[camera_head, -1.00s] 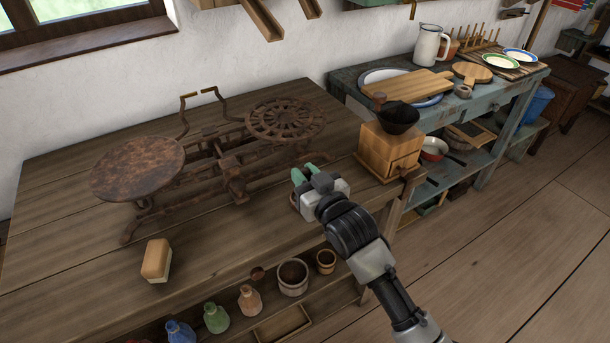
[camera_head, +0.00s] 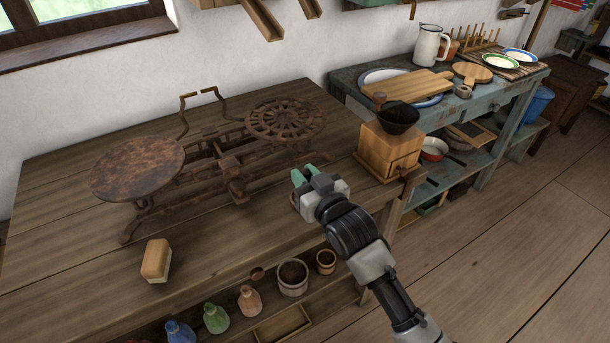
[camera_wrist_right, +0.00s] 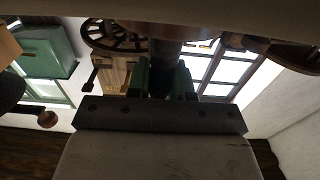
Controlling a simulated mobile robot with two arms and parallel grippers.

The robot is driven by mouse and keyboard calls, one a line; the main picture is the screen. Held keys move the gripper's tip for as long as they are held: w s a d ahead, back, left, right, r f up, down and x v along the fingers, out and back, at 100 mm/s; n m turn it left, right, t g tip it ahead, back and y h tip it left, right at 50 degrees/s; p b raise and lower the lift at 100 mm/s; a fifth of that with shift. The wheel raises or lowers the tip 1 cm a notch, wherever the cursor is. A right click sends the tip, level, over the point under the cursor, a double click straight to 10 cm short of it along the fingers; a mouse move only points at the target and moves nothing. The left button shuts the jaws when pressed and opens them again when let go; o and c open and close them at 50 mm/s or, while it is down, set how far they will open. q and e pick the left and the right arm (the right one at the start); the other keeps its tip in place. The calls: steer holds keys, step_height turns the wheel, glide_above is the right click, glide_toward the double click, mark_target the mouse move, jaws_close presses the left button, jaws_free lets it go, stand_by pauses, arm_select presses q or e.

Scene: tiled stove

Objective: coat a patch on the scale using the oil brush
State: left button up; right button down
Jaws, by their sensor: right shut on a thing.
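The rusty scale (camera_head: 235,178) stands on the wooden table, with a round solid plate (camera_head: 138,168) on the left and a lattice plate (camera_head: 285,118) on the right. My right gripper (camera_head: 304,174) is in front of the lattice plate, apart from the scale. In the right wrist view its green fingers (camera_wrist_right: 165,80) are shut on a dark, roughly cylindrical thing (camera_wrist_right: 166,55), which appears to be the oil brush. Its bristle end cannot be made out, and the gripper mostly hides it in the head view. My left gripper is not in view.
A wooden block with a pale underside (camera_head: 156,260) lies at the table's front left. A coffee grinder (camera_head: 388,150) stands at the right corner. Bottles (camera_head: 215,318) and pots (camera_head: 292,276) sit on a lower shelf. The table's front middle is clear.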

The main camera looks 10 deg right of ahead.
mark_target(305, 170)
steer(key=shift+f, duration=0.4)
stand_by(0.6)
steer(key=shift+r, duration=0.1)
step_height(305, 170, up, 7)
steer(key=p, duration=0.7)
stand_by(0.7)
